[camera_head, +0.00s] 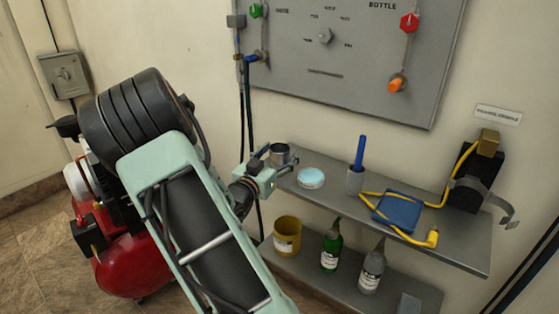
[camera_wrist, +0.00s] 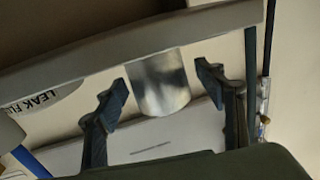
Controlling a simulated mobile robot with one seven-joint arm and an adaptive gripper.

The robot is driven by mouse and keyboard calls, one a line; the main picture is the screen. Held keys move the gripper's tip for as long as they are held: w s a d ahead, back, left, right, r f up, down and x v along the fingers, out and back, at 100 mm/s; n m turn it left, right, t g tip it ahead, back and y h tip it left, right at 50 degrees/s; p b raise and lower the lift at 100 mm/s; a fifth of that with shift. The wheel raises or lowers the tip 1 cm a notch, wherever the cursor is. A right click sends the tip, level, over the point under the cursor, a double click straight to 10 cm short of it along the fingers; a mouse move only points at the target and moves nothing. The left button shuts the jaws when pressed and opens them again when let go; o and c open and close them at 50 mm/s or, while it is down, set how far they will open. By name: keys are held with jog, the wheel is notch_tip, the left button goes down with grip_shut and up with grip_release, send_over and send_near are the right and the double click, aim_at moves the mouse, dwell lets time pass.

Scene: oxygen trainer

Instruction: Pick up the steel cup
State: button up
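The steel cup (camera_head: 280,154) stands at the left end of the upper shelf (camera_head: 455,238), a small shiny metal cylinder. In the wrist view the steel cup (camera_wrist: 162,82) lies ahead of my gripper, with one finger to each side. My gripper (camera_wrist: 160,78) is open and empty, with visible gaps between both fingertips and the cup. In the head view my gripper (camera_head: 264,170) is just left of and in front of the cup, and partly covers its lower side. Whether the fingertips reach alongside the cup is hard to tell.
A pale blue round container (camera_head: 311,178) is just right of the cup. A grey holder (camera_head: 355,181) with a blue stick and a blue pad (camera_head: 397,211) are farther right. A yellow cup (camera_head: 287,236) and bottles stand below. A wall panel (camera_head: 340,90) rises behind.

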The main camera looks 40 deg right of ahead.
jog(key=c, duration=1.3)
jog(key=shift+o, duration=0.2)
jog(key=shift+r, duration=0.1)
